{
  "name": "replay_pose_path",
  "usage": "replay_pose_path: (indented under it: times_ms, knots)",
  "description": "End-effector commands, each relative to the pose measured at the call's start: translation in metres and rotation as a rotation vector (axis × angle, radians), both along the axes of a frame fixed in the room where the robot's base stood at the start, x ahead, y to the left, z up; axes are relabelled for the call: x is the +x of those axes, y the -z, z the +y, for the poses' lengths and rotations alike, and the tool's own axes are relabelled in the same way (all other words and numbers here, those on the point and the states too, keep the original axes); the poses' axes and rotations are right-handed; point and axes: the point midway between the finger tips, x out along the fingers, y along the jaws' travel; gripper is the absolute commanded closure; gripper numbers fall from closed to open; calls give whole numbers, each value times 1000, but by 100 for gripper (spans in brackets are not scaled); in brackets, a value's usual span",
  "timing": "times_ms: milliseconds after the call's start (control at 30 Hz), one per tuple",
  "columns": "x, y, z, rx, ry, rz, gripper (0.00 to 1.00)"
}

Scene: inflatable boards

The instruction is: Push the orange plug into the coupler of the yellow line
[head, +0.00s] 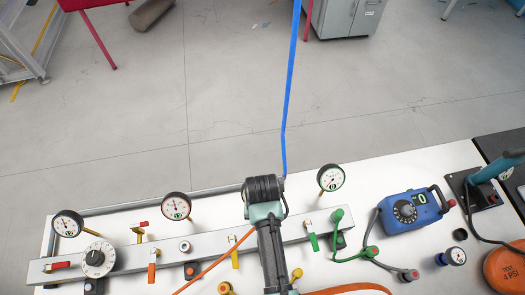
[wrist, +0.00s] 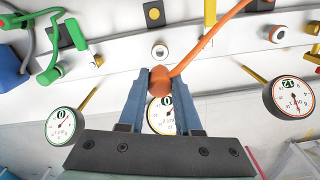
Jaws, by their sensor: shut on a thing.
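My gripper (wrist: 162,84) is shut on the orange plug (wrist: 159,81), with one blue finger on each side, in the wrist view. An orange cable (wrist: 206,40) leads up and right from the plug. A dark block with a yellow centre (wrist: 153,13), apparently the yellow line's coupler, lies farther up, apart from the plug. A yellow handle (wrist: 210,12) stands beside it. A round metal fitting (wrist: 160,52) on the rail lies between plug and block in the picture. In the head view my arm hides the plug and this block; the orange cable (head: 215,260) shows at its left.
The grey manifold rail (head: 210,256) carries dial gauges (head: 176,206) and coloured handles. Green plugs and hoses (head: 340,217) stand right of my arm. A blue meter (head: 410,210) and an orange disc (head: 505,268) are farther right. Bare white tabletop (head: 440,170) lies behind the meter.

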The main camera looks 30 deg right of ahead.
Motion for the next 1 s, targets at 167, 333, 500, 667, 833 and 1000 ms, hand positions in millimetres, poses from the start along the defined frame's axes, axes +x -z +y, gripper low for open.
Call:
replay_pose_path:
  times_ms: [167,333,500,667,833,1000]
  knots:
    - [-1,8,1,-1,0,-1,100]
    - [-1,25,1,1,0,1,100]
    - [-1,42,1,0,0,0,100]
    - [-1,54,1,0,0,0,100]
    - [-1,58,1,0,0,0,100]
    - [-1,58,1,0,0,0,100]
